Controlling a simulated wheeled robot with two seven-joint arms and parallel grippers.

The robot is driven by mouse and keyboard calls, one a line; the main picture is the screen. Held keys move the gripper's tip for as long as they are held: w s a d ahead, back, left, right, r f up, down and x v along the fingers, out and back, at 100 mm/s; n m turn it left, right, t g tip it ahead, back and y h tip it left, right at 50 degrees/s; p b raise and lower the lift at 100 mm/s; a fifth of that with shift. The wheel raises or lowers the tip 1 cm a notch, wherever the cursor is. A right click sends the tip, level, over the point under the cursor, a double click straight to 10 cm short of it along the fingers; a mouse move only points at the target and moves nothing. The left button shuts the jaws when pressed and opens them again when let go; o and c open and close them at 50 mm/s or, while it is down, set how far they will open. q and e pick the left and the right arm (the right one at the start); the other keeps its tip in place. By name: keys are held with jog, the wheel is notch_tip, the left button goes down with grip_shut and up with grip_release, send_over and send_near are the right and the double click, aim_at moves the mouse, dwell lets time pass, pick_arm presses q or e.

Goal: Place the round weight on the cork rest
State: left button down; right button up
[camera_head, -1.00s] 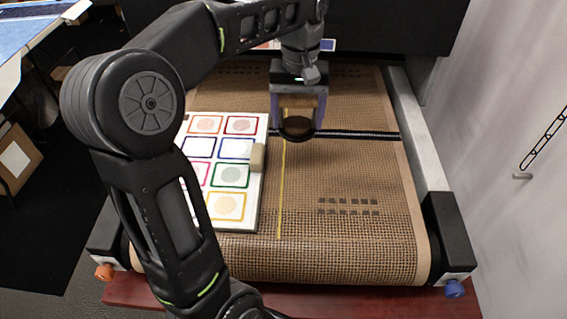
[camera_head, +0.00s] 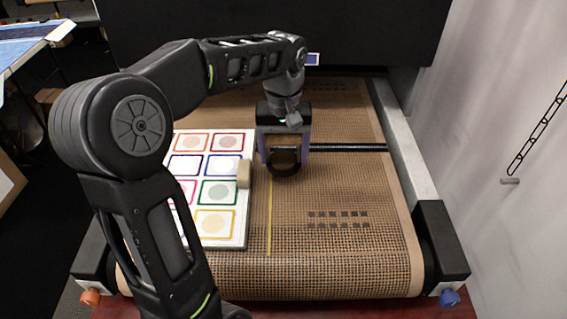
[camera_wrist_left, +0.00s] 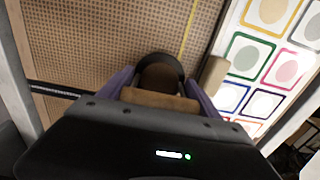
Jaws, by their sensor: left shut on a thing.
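The round weight (camera_head: 284,171) is a dark disc with a brown middle. My left gripper (camera_head: 284,158), with purple-grey fingers, is shut on it over the brown mesh belt, just right of the white board. In the left wrist view the dark disc (camera_wrist_left: 163,58) shows between the fingertips, partly hidden by a tan bar. I cannot tell whether the weight touches the belt. No separate cork rest can be made out for certain; a small tan block (camera_head: 244,174) sits at the right edge of the board. My right gripper is out of view.
The white board (camera_head: 247,215) with several coloured frames lies on the left part of the mesh belt (camera_head: 350,190). A black rod (camera_head: 345,147) crosses the belt at the gripper's right. The belt's right front is clear. A metal rail (camera_head: 410,150) runs along the right side.

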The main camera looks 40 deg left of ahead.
aim_at(284, 135)
pick_arm(q)
jog(key=shift+f, duration=1.7)
jog(key=shift+f, duration=0.1)
jog(key=shift+c, duration=0.7)
grip_release()
jog(key=shift+f, duration=0.1)
jog(key=shift+r, duration=0.25)
notch_tip(284, 135, up, 8)
jog(key=shift+r, duration=0.25)
notch_tip(284, 135, up, 3)
jog(key=p, duration=0.3)
jog(key=shift+r, duration=0.2)
